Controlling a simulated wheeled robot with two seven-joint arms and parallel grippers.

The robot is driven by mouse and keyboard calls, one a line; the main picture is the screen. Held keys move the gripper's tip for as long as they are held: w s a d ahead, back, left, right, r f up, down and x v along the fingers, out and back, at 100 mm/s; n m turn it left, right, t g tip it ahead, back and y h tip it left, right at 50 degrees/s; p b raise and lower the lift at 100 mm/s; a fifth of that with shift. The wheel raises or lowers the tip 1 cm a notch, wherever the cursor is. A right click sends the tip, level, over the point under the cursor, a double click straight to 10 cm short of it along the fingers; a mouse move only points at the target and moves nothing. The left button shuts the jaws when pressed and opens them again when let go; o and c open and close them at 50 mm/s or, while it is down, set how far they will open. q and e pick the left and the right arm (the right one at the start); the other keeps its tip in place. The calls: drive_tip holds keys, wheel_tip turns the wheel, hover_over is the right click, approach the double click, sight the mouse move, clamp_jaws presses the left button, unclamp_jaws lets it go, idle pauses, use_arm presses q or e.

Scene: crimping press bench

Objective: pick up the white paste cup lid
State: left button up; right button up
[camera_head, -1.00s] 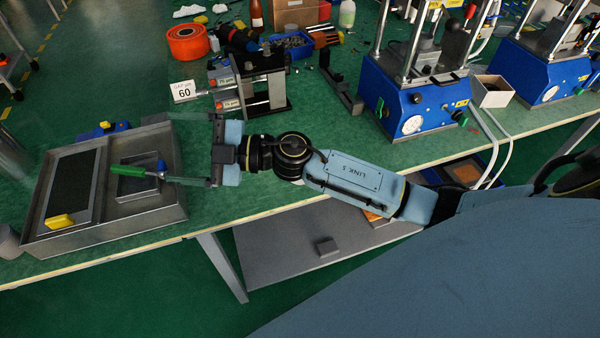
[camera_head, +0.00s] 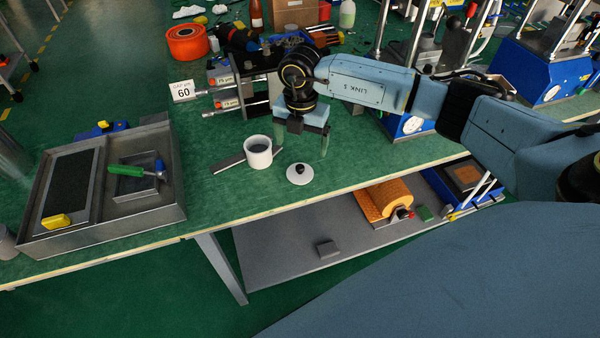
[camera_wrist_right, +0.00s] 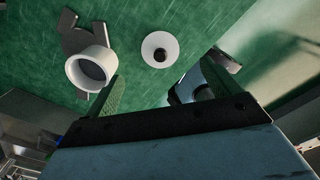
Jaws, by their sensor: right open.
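The white paste cup lid (camera_head: 299,173), a round disc with a dark knob, lies flat on the green bench near its front edge. It also shows in the right wrist view (camera_wrist_right: 160,48), beyond the gap between my fingers. The white paste cup (camera_head: 258,152) stands open just left of the lid, with dark grey inside. My right gripper (camera_head: 302,148) is open and empty, above the bench and a little behind the lid. Its fingers also show in the right wrist view (camera_wrist_right: 160,88). My left gripper is not in view.
A flat dark metal piece (camera_head: 229,162) lies beside the cup. A metal tray box (camera_head: 172,208) with a green-handled tool (camera_head: 130,171) stands at the left. Gauge blocks with a "60" card (camera_head: 184,91) stand behind, and blue presses (camera_head: 525,75) at the right.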

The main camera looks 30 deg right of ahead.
sight(300, 167)
wheel_tip(300, 167, down, 4)
drive_tip(key=shift+r, duration=0.1)
drive_tip(key=f, duration=0.3)
drive_tip(key=f+b, duration=0.1)
drive_tip(key=f, duration=0.1)
drive_tip(key=shift+s+a+f, duration=0.2)
drive_tip(key=shift+s+a, duration=0.05)
drive_tip(key=shift+a, duration=0.1)
drive_tip(key=shift+r, duration=0.1)
drive_tip(key=shift+c, duration=0.2)
drive_tip(key=c, duration=1)
drive_tip(key=shift+c, duration=0.2)
